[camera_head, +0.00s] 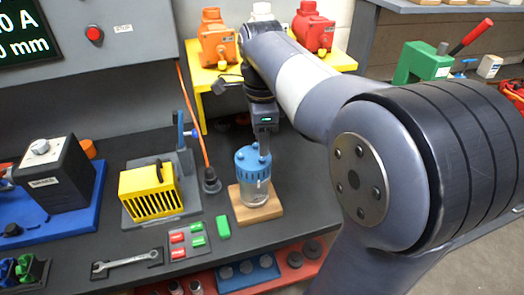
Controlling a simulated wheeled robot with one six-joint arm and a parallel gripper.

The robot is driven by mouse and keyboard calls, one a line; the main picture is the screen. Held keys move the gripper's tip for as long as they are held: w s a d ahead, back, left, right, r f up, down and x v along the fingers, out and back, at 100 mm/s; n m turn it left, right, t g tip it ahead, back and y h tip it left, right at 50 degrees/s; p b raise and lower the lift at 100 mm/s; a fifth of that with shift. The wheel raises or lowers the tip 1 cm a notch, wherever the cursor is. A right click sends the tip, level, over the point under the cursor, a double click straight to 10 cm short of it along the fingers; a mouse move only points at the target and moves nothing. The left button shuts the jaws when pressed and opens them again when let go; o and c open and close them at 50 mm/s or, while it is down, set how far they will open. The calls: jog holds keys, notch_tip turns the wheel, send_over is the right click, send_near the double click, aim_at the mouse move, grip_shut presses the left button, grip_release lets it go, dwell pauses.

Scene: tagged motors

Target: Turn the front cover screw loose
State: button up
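A motor (257,188) with a grey body stands upright on a wooden block (247,214) on the dark bench. Its blue cover (247,160) has small raised screw heads around the rim. They are too small to tell which is the front cover screw. My gripper (264,153) points down at the right part of the cover, its fingertips at or just above it. I cannot tell whether it touches a screw, or whether the fingers are open or shut.
A yellow ribbed unit (147,193) on a grey plate stands left of the motor, with an upright blue-handled clamp (183,135). A wrench (127,262) and colored buttons (187,240) lie in front. Behind, a yellow stand (201,80) carries orange and red motors. Bench right of the motor looks clear.

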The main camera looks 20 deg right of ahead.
aim_at(262, 158)
jog(key=shift+s+f, duration=0.1)
jog(key=shift+f, duration=2)
jog(key=shift+c, duration=0.4)
grip_shut()
